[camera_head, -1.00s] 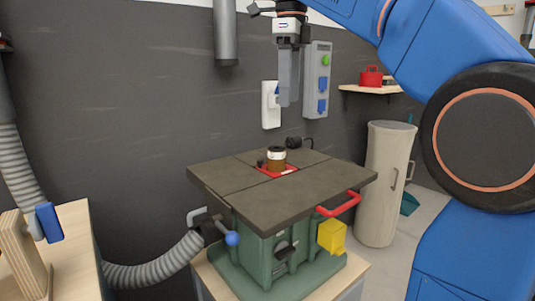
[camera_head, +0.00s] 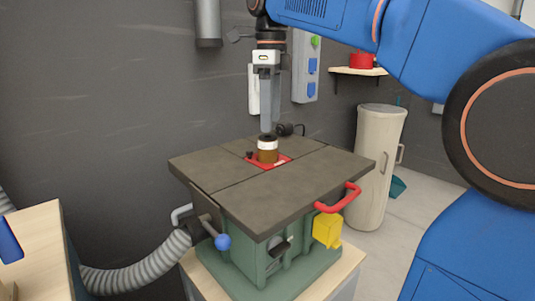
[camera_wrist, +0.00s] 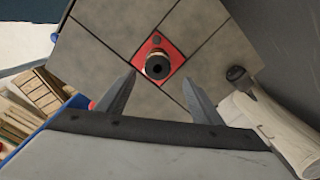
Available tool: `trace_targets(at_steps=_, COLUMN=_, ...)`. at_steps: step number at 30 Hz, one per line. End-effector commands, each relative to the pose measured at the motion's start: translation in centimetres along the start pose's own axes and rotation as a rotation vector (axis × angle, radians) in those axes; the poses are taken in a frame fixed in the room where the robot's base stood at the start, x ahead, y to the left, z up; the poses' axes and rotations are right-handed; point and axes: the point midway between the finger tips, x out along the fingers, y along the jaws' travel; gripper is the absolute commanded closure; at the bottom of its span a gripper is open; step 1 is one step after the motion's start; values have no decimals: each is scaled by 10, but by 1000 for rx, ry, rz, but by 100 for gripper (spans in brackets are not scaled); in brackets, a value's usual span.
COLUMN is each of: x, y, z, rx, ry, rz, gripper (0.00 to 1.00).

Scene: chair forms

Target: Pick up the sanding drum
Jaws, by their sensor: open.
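In the wrist view the drum (camera_wrist: 157,67) shows from above as a dark round top with a hole, on the red plate (camera_wrist: 173,54). My gripper (camera_head: 268,131) points down, its fingertips close above the drum in the head view. In the wrist view my gripper (camera_wrist: 157,90) is open and empty, with the drum top beyond the fingertips.
A small dark knob (camera_head: 249,154) sits beside the drum on the plate. A black fitting (camera_head: 290,129) stands at the table's back edge. A red handle (camera_head: 340,200) sticks out at the front right. A pale cylindrical bin (camera_head: 378,165) stands behind to the right. The tabletop around the plate is clear.

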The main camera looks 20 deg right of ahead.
Motion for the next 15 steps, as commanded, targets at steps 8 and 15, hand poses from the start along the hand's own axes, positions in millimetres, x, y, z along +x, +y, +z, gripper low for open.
trace_targets(at_steps=8, x=21, y=0, z=1, rx=0, ry=1, rz=1, gripper=40)
trace_targets(at_steps=15, x=48, y=6, z=7, rx=-1, ry=1, rz=1, gripper=40)
